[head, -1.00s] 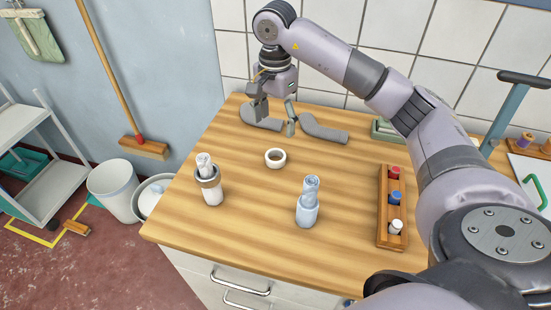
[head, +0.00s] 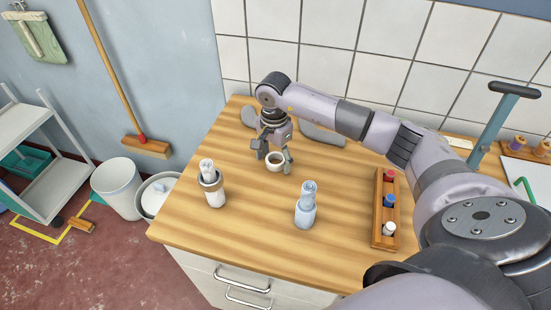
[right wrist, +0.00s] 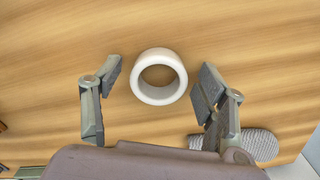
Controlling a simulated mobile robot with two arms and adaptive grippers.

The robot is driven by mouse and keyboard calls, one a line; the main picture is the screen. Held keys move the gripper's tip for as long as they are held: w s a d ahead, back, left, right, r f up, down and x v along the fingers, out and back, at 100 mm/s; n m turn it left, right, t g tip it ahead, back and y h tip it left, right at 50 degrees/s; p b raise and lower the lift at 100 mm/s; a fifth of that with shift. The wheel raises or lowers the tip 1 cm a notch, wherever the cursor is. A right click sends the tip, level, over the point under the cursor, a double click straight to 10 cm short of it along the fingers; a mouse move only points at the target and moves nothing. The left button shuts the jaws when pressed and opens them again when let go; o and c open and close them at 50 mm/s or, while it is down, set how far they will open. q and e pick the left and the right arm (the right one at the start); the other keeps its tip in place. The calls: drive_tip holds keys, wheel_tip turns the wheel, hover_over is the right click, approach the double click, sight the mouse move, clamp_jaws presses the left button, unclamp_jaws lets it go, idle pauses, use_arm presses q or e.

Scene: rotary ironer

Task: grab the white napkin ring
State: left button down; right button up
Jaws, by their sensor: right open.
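The white napkin ring (head: 275,166) lies flat on the wooden worktop, its hole facing up. In the right wrist view the ring (right wrist: 139,88) lies between the two fingers, with a gap on each side and slightly beyond their tips. My right gripper (head: 272,158) is open and empty, close above the ring from behind, its fingers on either side of it. In the right wrist view my right gripper (right wrist: 158,76) has its fingers wide apart. The left gripper is not in view.
A wooden rack (head: 383,240) with several spools stands at the right. Grey rests (head: 322,136) lie behind the gripper.

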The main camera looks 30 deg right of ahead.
drive_tip(key=shift+c, duration=0.2)
drive_tip(key=c, duration=1)
drive_tip(key=shift+r, duration=0.1)
